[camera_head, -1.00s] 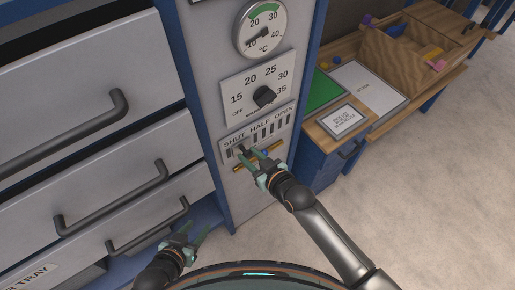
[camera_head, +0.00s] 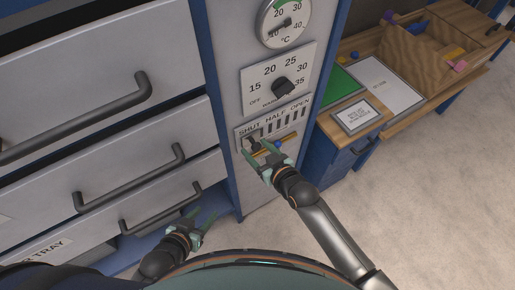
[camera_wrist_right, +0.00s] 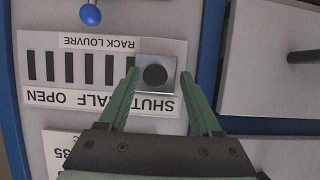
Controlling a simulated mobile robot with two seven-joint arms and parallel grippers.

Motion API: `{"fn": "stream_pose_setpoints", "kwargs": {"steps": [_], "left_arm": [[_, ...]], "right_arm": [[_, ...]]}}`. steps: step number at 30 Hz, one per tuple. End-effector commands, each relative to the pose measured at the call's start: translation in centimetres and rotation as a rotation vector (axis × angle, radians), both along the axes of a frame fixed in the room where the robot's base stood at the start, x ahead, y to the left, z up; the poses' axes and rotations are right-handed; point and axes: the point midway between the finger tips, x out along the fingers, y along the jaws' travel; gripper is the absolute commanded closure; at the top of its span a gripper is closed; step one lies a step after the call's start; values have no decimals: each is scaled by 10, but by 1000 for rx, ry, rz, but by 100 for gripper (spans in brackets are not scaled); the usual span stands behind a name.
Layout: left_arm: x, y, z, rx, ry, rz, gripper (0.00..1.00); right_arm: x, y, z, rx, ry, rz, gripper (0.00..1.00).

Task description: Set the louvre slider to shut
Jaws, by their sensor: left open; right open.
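The louvre slider's dark round knob on a grey block (camera_wrist_right: 155,75) is at the SHUT end of its slotted strip in the right wrist view. The labelled louvre panel (camera_head: 292,116) reads SHUT, HALF, OPEN from left to right in the head view; there the knob (camera_head: 251,142) sits below SHUT. My right gripper (camera_wrist_right: 160,68) is open, with one finger on each side of the knob in the wrist view; contact cannot be told. In the head view my right gripper (camera_head: 262,156) is just in front of the panel. My left gripper (camera_head: 203,216) is open and empty, low by the drawers.
A dial knob (camera_head: 283,88) and a thermometer (camera_head: 285,22) are above the louvre panel. A blue ball (camera_wrist_right: 91,15) is close by it. Drawers with bar handles (camera_head: 130,180) stand left. A wooden bench (camera_head: 400,128) with trays is right.

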Motion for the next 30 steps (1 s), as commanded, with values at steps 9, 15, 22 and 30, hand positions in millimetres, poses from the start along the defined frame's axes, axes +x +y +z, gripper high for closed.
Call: {"fn": "stream_pose_setpoints", "kwargs": {"steps": [9,15,22,30], "left_arm": [[0,0,5,1,0,-1,51],[0,0,10,1,1,-1,51],[0,0,13,1,1,-1,51],[0,0,14,1,1,-1,51]], "right_arm": [[-16,-13,9,-1,-1,-1,34],[-45,-34,24,-3,0,0,34],[-77,-56,40,0,1,1,34],[-93,-68,48,-1,0,0,34]]}}
